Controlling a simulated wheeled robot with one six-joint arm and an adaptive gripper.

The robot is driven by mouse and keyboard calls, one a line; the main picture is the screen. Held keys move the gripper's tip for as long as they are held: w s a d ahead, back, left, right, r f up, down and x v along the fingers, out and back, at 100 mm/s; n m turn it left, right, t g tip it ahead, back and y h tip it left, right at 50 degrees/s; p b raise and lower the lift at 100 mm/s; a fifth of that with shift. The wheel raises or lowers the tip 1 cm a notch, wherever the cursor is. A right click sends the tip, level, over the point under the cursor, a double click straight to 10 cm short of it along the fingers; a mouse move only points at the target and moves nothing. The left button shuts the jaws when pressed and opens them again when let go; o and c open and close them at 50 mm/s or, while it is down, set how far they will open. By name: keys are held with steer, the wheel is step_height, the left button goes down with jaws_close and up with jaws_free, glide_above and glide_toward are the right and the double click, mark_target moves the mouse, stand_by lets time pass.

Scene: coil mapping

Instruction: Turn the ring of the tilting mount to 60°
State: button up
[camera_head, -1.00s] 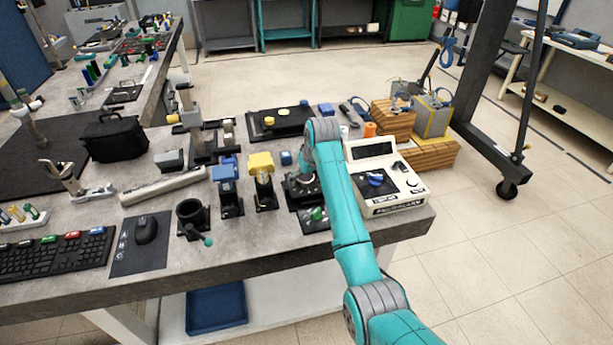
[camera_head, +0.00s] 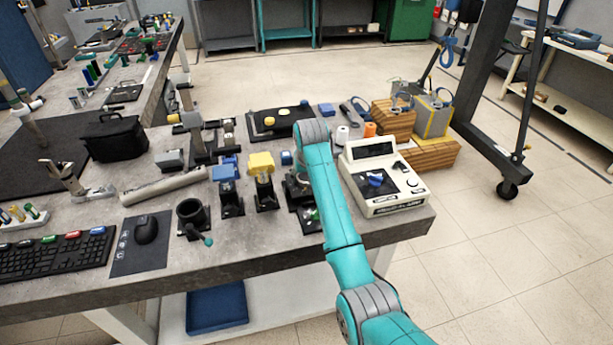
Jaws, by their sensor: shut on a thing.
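My teal arm reaches over the bench, and its upper joint hides most of the work spot. My gripper (camera_head: 298,176) points down just left of the arm link, mostly hidden behind it. It is shut on the ring of what looks like the tilting mount (camera_head: 302,193), a dark round fixture on a black base near the front of the bench. The fingertips, the ring's scale and its angle are too small or covered to read.
A white instrument (camera_head: 385,183) stands close on the right. A yellow-topped stand (camera_head: 262,165), a blue-topped stand (camera_head: 226,175) and a black cup with a teal handle (camera_head: 190,212) stand to the left. A black tray (camera_head: 270,125) lies behind.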

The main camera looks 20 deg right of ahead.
steer(key=shift+m+h, duration=0.4)
steer(key=shift+m, duration=0.7)
steer(key=o, duration=1.1)
steer(key=shift+o, duration=0.2)
steer(key=v, duration=1.2)
steer(key=shift+w, duration=0.2)
steer(key=shift+a, duration=0.1)
